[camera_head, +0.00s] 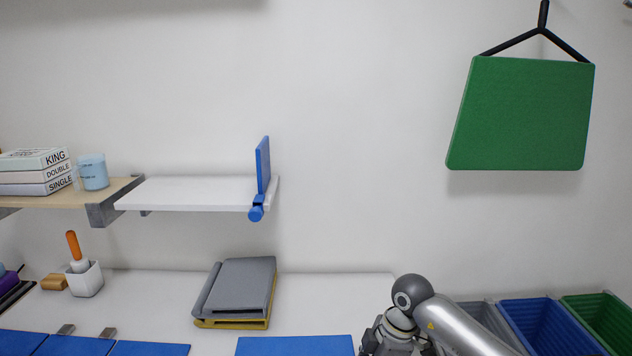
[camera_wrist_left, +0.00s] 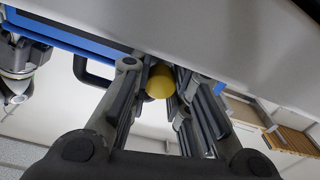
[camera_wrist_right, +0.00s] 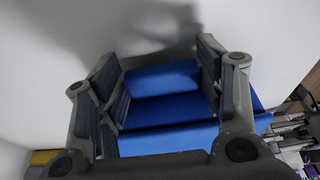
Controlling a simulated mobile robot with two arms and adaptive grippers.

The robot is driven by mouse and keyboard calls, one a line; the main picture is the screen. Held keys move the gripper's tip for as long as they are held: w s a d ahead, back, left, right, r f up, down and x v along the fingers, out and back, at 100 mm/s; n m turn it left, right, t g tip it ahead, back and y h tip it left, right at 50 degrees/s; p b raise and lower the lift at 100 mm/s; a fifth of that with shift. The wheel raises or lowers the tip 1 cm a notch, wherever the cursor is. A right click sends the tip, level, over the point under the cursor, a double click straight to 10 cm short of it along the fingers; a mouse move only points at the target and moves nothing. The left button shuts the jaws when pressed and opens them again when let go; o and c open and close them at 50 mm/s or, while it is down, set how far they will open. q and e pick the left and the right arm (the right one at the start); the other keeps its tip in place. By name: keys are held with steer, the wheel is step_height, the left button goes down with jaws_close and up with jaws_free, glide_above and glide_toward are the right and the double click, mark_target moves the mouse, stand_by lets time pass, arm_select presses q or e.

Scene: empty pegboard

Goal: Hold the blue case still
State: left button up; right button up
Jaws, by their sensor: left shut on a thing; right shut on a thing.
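The blue case shows as a flat blue panel (camera_head: 295,346) at the bottom middle of the head view, cut off by the frame. In the right wrist view, my right gripper (camera_wrist_right: 160,70) is shut with its fingers on either side of a blue block-like part of the case (camera_wrist_right: 165,110). In the left wrist view, my left gripper (camera_wrist_left: 162,82) is shut on a round yellow thing (camera_wrist_left: 160,80) below a pale edge. A blue strip (camera_wrist_left: 75,48) with a dark handle (camera_wrist_left: 90,75) lies just beside it. My left gripper is not in the head view.
Blue mats (camera_head: 150,348) lie at the front left. Grey, blue (camera_head: 550,325) and green bins (camera_head: 605,315) stand at the right. A shelf (camera_head: 190,192) and a hanging green board (camera_head: 525,115) are above.

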arm_select(q)
steer(key=shift+a, duration=0.5)
steer(key=shift+s+a+r, duration=0.1)
steer(key=shift+a, duration=1.9)
steer(key=o, duration=1.6)
steer(key=shift+c, duration=0.2)
steer(key=shift+s, duration=0.1)
